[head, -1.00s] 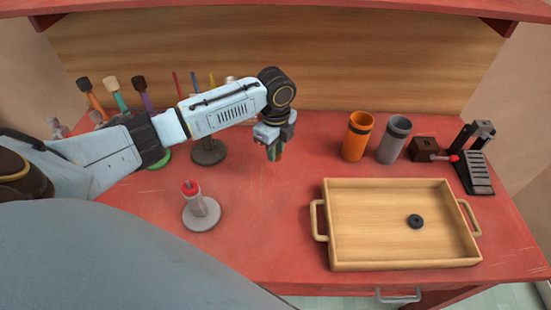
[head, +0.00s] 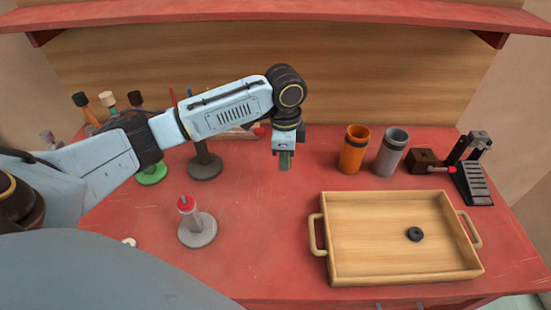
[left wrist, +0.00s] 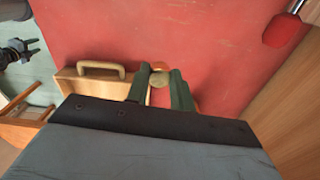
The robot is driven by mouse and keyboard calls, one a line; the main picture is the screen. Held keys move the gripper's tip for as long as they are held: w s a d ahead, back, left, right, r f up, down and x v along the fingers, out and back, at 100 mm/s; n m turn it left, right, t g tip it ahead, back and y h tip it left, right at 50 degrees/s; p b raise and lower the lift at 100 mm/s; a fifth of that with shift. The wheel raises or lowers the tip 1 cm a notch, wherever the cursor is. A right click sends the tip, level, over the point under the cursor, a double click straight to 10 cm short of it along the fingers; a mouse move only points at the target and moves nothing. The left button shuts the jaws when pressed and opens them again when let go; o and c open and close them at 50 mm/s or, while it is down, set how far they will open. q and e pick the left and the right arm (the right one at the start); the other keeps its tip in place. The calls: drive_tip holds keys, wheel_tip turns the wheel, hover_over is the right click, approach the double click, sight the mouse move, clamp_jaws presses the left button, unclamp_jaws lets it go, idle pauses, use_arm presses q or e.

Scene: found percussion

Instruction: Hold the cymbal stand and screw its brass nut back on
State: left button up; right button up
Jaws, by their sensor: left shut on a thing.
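The cymbal stand (head: 197,232) stands upright on the table at front left, with a round grey base, a short post and a red top. My left gripper (head: 285,162) hangs fingers down over the table, right of the stand and well apart from it. In the left wrist view its dark green fingers (left wrist: 160,92) are shut on a small round brass piece (left wrist: 159,80), which looks like the brass nut. The fingers hide this piece in the head view.
A wooden tray (head: 334,268) holding a black ring (head: 415,234) is at right. An orange cup (head: 354,152), a grey cup (head: 391,155) and a black pedal (head: 472,172) stand behind it. The middle table is clear.

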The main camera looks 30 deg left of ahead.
use_arm(q)
drive_tip(key=s+d+r+n+b, duration=0.1)
drive_tip(key=s+d+r+n, duration=0.3)
drive_tip(key=n, duration=0.8)
drive_tip(key=shift+s+d+r+n+b, duration=0.35)
drive_tip(key=shift+d+r+n, duration=0.05)
drive_tip(key=shift+d+r, duration=0.45)
